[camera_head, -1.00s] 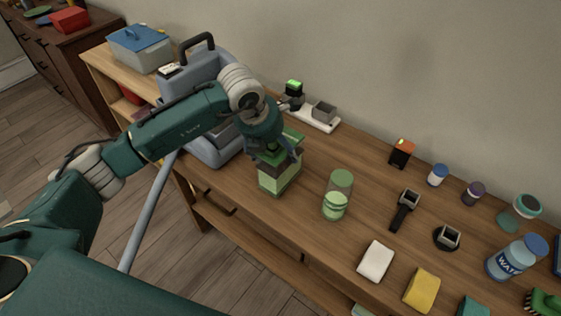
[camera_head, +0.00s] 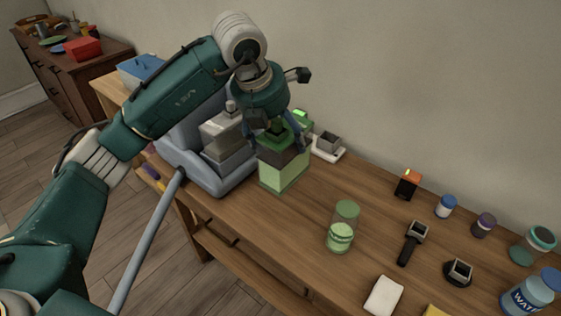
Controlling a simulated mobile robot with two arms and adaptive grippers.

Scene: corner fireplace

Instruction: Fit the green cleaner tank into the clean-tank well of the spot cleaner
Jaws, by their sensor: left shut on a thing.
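The green cleaner tank (camera_head: 283,172) has a pale green lower part, a dark band and a green top. My left gripper (camera_head: 277,138) is shut on its top from above. The tank looks upright; I cannot tell whether its base touches the table. The blue-grey spot cleaner (camera_head: 185,149) stands just left of the tank, partly hidden behind my left arm. A grey tank-like part (camera_head: 226,135) shows on its near side. The clean-tank well cannot be made out. My right gripper is not in view.
A clear green-tinted jar (camera_head: 342,228) stands right of the tank on the wooden table (camera_head: 300,235). A white charger base (camera_head: 328,148) is behind. Watches, small bottles, a water bottle (camera_head: 531,293) and a white block (camera_head: 383,295) occupy the right side.

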